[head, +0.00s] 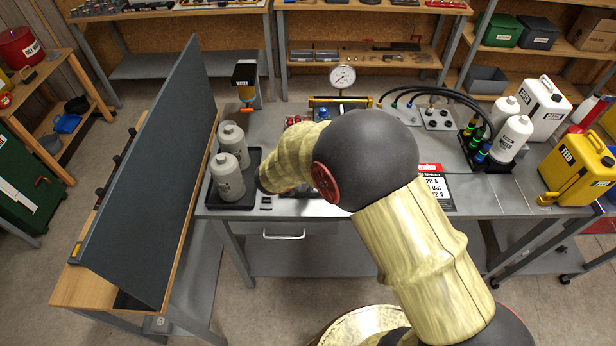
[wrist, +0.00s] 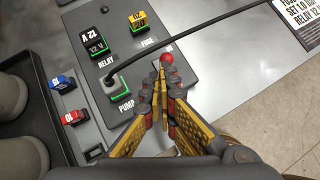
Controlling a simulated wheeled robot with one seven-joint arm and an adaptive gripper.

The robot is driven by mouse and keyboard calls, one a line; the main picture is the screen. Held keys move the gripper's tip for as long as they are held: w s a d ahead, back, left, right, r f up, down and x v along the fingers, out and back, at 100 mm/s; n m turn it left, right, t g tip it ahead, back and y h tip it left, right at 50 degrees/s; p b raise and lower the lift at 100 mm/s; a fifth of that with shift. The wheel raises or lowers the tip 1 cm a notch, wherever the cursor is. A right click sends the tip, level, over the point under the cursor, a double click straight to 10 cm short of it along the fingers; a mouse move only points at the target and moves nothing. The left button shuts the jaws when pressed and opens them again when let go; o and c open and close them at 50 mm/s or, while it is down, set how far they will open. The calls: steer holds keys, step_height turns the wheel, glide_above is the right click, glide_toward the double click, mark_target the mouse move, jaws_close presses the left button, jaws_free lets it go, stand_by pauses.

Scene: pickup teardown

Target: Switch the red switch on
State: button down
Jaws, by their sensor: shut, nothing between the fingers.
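In the wrist view a small red round knob (wrist: 168,58), which looks like the red switch, stands at the corner of a dark panel (wrist: 130,60). My gripper (wrist: 160,72) is shut and empty, its fingertips just short of the knob in the picture. I cannot tell whether they touch it. Beside the knob is a small white label, partly hidden and too small to read surely. The panel also carries places marked RELAY, FUSE and PUMP. In the head view my own arm hides the knob and gripper.
A black cable (wrist: 190,40) runs from the PUMP socket across the panel. A blue piece (wrist: 62,82) and a red piece (wrist: 74,117) lie left of the panel. Grey bottles (head: 228,175) stand on a black tray at the bench's left, beside a tall dark board (head: 150,170).

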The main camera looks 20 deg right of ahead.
steer(key=shift+w+d+r+g+y+p, duration=0.1)
steer(key=shift+w+r+g+y+p, duration=0.3)
steer(key=shift+p, duration=1.35)
steer(key=shift+w+d+g+h+p, duration=0.15)
steer(key=shift+g+p, duration=0.45)
steer(key=shift+p, duration=1.15)
steer(key=shift+w+p, duration=0.35)
steer(key=shift+p, duration=0.5)
steer(key=shift+r, duration=0.1)
steer(key=shift+r+p, duration=0.7)
steer(key=shift+r, duration=0.05)
steer(key=p+v, duration=0.1)
steer(key=v, duration=1.2)
steer(key=shift+a+p, duration=0.35)
steer(key=shift+a, duration=0.05)
steer(key=shift+f, duration=0.1)
